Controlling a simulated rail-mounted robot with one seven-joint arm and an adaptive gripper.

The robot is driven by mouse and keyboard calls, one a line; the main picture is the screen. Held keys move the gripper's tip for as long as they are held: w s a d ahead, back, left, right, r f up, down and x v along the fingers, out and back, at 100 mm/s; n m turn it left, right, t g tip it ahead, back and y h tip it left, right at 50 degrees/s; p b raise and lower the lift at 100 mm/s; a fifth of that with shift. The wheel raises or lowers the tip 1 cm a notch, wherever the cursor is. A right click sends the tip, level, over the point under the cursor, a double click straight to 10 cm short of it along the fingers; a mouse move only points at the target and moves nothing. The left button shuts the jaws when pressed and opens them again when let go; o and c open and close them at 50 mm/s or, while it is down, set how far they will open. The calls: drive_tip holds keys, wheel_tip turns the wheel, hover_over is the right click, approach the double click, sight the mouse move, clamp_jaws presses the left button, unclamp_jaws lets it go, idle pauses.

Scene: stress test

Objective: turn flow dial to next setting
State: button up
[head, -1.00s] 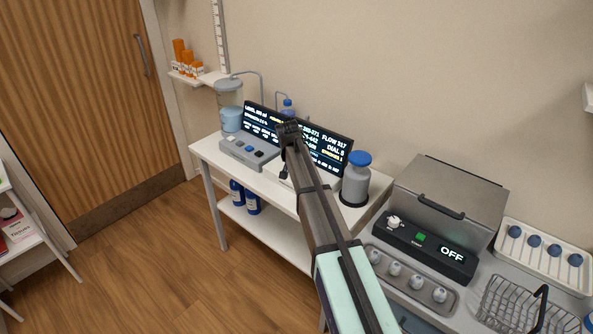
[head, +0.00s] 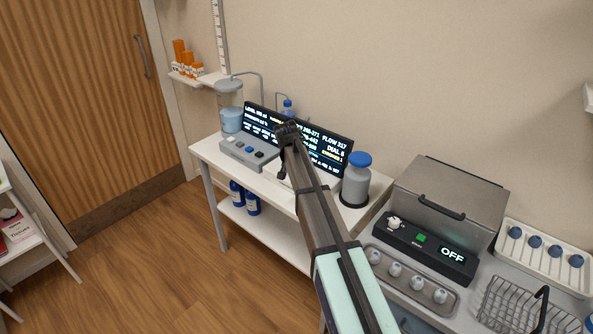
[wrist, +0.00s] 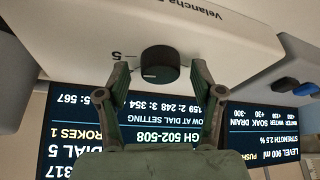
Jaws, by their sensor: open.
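The flow dial (wrist: 159,64) is a round black knob with a light pointer line, on the front of a white housing (wrist: 215,30) in the wrist view. A "5" mark is printed beside it. My gripper (wrist: 160,72) is open, with one finger on each side of the dial. Small gaps seem to show between fingers and knob; contact is unclear. The display (wrist: 150,125) appears upside down there and reads "DIAL 5". In the head view the display (head: 331,155) stands behind my arm, and my arm hides the dial.
A grey button panel (head: 247,152) sits left of the dial's housing on the white table (head: 205,150). A grey bottle with a blue cap (head: 356,182) stands to the right. Farther right are a lidded grey machine (head: 450,195) and a wire basket (head: 515,310).

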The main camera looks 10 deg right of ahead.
drive_tip(key=v, duration=1.2)
